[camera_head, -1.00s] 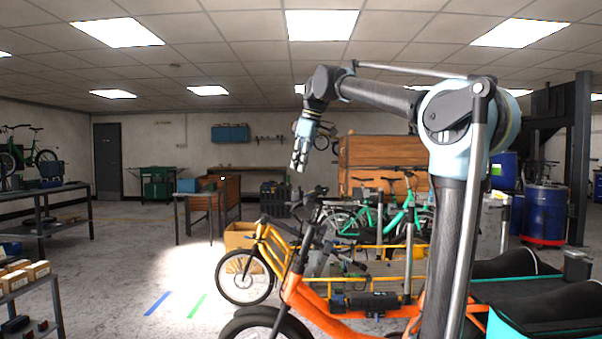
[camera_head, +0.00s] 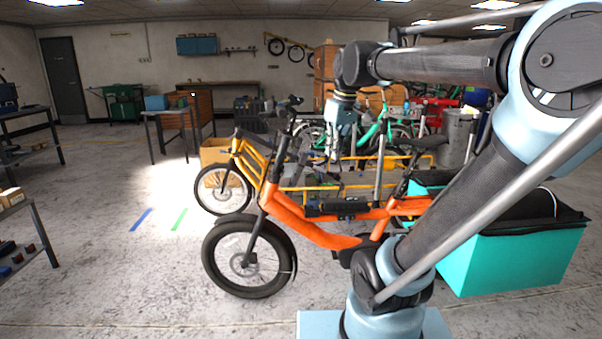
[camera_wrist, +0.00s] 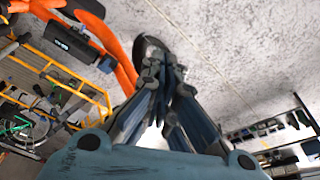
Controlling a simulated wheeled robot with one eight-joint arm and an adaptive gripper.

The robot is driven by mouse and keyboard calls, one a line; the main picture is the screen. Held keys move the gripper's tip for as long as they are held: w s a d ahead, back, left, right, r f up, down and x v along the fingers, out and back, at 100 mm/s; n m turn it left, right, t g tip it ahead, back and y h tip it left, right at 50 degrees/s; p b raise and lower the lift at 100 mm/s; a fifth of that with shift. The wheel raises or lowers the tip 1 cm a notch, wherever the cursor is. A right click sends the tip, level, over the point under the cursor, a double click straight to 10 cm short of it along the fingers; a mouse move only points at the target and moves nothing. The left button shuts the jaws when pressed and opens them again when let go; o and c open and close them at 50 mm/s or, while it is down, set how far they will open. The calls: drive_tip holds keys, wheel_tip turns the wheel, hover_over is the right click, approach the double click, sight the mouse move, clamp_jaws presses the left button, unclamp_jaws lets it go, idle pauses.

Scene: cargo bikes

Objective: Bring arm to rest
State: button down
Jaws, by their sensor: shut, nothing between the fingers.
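My gripper (camera_head: 336,145) hangs fingers-down from my raised arm in the head view, in front of the parked bikes. Its lower part is hard to make out against the bikes behind it. In the wrist view, the fingers of my gripper (camera_wrist: 163,88) are together with nothing between them. The arm rises from my base, bends at the elbow at the upper right, and reaches left to the wrist.
An orange cargo bike (camera_head: 313,226) with a teal cargo box (camera_head: 525,258) stands close in front. A yellow cargo bike (camera_head: 246,165) and green bike (camera_head: 372,136) are behind. A shelf (camera_head: 38,236) stands at left. Open floor (camera_head: 110,270) lies between.

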drive_tip(key=s+d+f+m, duration=0.3)
drive_tip(key=s+f, duration=0.4)
drive_tip(key=f, duration=0.5)
drive_tip(key=s+d+f+m+h, duration=0.1)
drive_tip(key=s+d+f+m, duration=0.2)
drive_tip(key=f, duration=0.9)
drive_tip(key=s+d, duration=0.3)
drive_tip(key=s, duration=0.2)
drive_tip(key=shift+s+m, duration=0.2)
drive_tip(key=shift+m, duration=0.2)
